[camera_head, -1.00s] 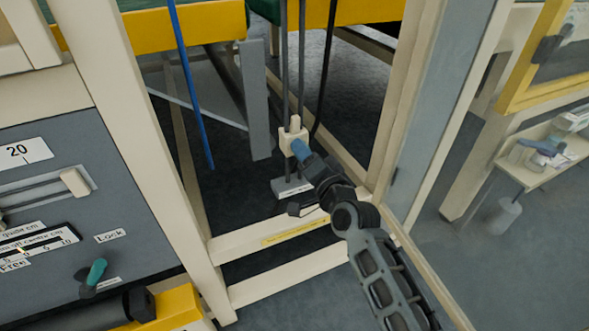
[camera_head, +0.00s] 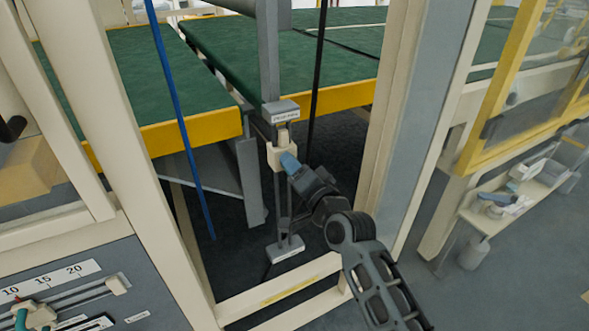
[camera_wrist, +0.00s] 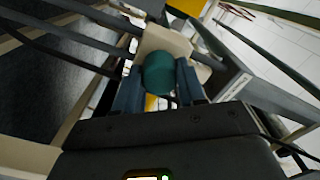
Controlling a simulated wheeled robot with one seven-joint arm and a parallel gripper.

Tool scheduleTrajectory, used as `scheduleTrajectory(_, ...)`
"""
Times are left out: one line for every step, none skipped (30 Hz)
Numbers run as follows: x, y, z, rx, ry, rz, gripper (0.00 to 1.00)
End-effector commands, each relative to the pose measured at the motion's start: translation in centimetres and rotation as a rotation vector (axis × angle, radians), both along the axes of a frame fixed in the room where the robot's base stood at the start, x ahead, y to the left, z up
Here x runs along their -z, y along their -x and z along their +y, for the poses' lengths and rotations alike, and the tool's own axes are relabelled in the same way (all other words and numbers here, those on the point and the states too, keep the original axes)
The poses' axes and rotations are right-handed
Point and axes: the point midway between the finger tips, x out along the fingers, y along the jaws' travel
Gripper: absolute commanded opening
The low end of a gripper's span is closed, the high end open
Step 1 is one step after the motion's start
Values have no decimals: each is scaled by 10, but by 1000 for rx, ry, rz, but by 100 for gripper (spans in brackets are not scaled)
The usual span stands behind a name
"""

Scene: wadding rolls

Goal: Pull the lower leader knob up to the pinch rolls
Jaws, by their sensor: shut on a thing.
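The lower leader knob is a round teal knob (camera_wrist: 159,72), seen in the wrist view between the blue fingers of my gripper (camera_wrist: 160,88), which are shut on it. In the head view my gripper (camera_head: 290,162) hides the knob. The knob sits on a cream carriage (camera_head: 277,156) on upright grey rails. The carriage is close below a labelled grey bracket (camera_head: 281,111) at the upper end of the rails; the label is too small to read. I cannot tell whether they touch. The pinch rolls cannot be made out clearly.
A labelled grey foot block (camera_head: 285,250) lies at the lower end of the rails. A blue rod (camera_head: 178,110) and a black cable (camera_head: 317,80) hang on either side. Green-topped tables with yellow edges (camera_head: 190,133) stand behind. Cream frame posts (camera_head: 408,110) flank the opening.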

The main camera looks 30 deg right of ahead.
Motion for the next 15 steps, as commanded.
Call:
scheduleTrajectory(-14, 0, 0, 1, -1, -4, 0)
scheduleTrajectory(-17, 0, 0, 1, 0, -4, 0)
scheduleTrajectory(-20, 0, 0, 1, 0, -4, 0)
scheduleTrajectory(-22, 0, 0, 1, 0, -4, 0)
scheduleTrajectory(-24, 0, 0, 1, 0, -4, 0)
scheduleTrajectory(-25, 0, 0, 1, 0, -3, 0)
scheduleTrajectory(-26, 0, 0, 1, 0, -3, 0)
scheduleTrajectory(-27, 0, 0, 1, 0, -3, 0)
scheduleTrajectory(-28, 0, 0, 1, 0, -3, 0)
scheduleTrajectory(-29, 0, 0, 1, 0, -3, 0)
scheduleTrajectory(-29, 0, 0, 1, 0, -3, 0)
scheduleTrajectory(-29, 0, 0, 1, 0, -3, 0)
scheduleTrajectory(-30, 0, 0, 1, 0, -4, 0)
scheduleTrajectory(-30, 0, 0, 1, 0, -4, 0)
scheduleTrajectory(-30, 0, 0, 1, 0, -6, 0)
